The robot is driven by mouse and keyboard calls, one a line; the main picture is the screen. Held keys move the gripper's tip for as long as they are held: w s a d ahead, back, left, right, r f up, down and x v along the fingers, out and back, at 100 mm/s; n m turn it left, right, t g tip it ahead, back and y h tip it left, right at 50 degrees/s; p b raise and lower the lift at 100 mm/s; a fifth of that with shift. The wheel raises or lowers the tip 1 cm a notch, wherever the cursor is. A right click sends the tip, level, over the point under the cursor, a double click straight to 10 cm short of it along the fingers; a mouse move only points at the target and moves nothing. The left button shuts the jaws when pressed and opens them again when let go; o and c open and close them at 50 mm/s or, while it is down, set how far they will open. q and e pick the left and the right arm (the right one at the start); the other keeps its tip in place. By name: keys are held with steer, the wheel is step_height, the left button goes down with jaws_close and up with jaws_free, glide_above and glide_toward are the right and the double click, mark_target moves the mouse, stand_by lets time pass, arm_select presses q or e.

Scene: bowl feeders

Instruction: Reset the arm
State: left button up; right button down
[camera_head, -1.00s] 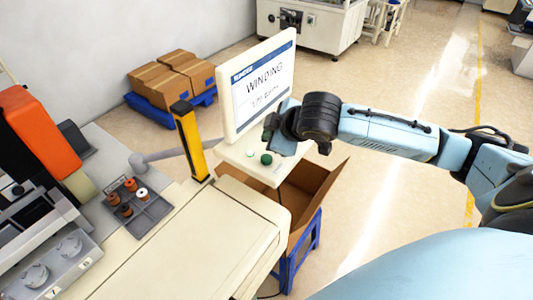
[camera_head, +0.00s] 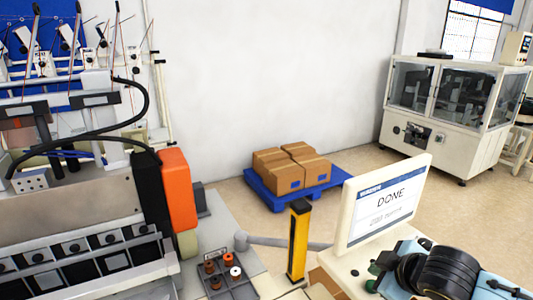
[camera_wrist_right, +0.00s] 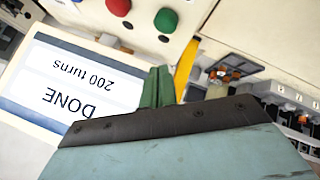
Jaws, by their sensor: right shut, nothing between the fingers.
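My right gripper (camera_head: 374,286) is at the lower right of the head view, by the control panel under the screen. In the right wrist view its green fingers (camera_wrist_right: 158,87) are together with nothing between them. The screen (camera_head: 385,207) reads DONE; in the right wrist view the screen (camera_wrist_right: 70,92) appears upside down and reads DONE, 200 turns. A green button (camera_wrist_right: 166,20) and a red button (camera_wrist_right: 118,6) sit on the panel beyond the fingertips, apart from them in the picture. My left gripper is out of view.
A yellow post (camera_head: 298,240) stands left of the screen. A grey tray (camera_head: 230,284) holds several copper-coloured coils. The winding machine (camera_head: 80,220) fills the left side. Boxes (camera_head: 290,170) lie on a blue pallet (camera_head: 262,192) by the wall. Floor behind the screen is open.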

steer(key=s+a+f+m+g, duration=0.2)
steer(key=s+a+f+m, duration=0.1)
steer(key=s+a+f, duration=0.65)
steer(key=s+d+f+m+g, duration=0.2)
steer(key=s+m, duration=0.1)
steer(key=s, duration=0.5)
steer(key=s+d+f+m+g, duration=0.2)
steer(key=s, duration=0.5)
step_height(320, 180, down, 32)
steer(key=b, duration=0.9)
steer(key=s+d+f+g+b, duration=0.1)
steer(key=s+f+b, duration=0.3)
steer(key=s+f, duration=0.5)
steer(key=s+d+f+g+h+b, duration=0.1)
steer(key=s+f+b, duration=0.4)
steer(key=f, duration=1.1)
steer(key=s, duration=0.3)
steer(key=shift+s+d+n, duration=0.3)
steer(key=shift+s+d, duration=0.05)
